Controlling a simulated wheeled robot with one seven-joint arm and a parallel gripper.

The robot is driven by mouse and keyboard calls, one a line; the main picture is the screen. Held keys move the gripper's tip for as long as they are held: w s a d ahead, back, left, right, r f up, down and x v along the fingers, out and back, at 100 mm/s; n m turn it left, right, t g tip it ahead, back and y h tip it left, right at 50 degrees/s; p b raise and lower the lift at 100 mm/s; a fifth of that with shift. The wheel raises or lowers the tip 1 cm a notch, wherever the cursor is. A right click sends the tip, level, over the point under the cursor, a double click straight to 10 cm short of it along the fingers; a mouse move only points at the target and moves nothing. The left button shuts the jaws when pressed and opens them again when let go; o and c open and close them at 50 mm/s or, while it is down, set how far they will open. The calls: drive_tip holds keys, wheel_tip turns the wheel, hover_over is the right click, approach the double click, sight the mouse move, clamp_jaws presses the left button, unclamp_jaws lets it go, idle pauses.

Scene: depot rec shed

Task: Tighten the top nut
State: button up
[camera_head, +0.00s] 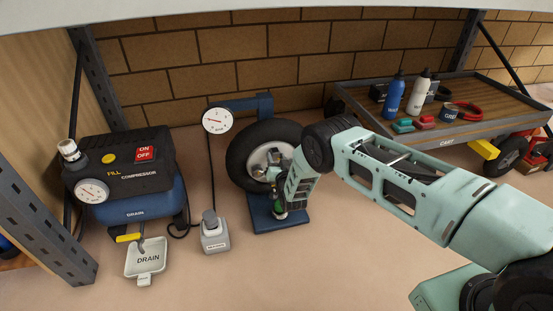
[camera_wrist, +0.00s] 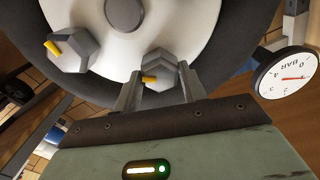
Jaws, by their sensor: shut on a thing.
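A wheel with a black tyre (camera_head: 238,158) and pale hub stands on a blue stand (camera_head: 262,222). In the wrist view the pale hub (camera_wrist: 190,22) fills the top. My gripper (camera_wrist: 160,84) is shut on a grey hex nut (camera_wrist: 163,66) with a yellow mark, one finger on each side. A second grey nut (camera_wrist: 72,50) with a yellow mark sits left of it, apart from my fingers. In the head view my gripper (camera_head: 277,165) is at the hub's right side. My arm hides part of the wheel and the nuts there.
A round gauge (camera_head: 217,120) is left above the wheel. A blue compressor (camera_head: 130,180) and a drain tray (camera_head: 146,258) are at left. A small grey unit (camera_head: 214,236) stands left of the stand. A cart (camera_head: 455,137) with bottles is at right. The front floor is clear.

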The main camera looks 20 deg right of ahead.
drive_tip(key=m, duration=0.6)
drive_tip(key=shift+d+f, duration=0.1)
drive_tip(key=m, duration=0.5)
drive_tip(key=shift+s+b, duration=0.1)
drive_tip(key=shift+b, duration=0.2)
drive_tip(key=shift+m, duration=0.4)
drive_tip(key=o, duration=1)
drive_tip(key=s+p, duration=0.6)
drive_tip(key=s, duration=1.1)
drive_tip(key=shift+s+p, duration=0.2)
drive_tip(key=shift+p, duration=0.15)
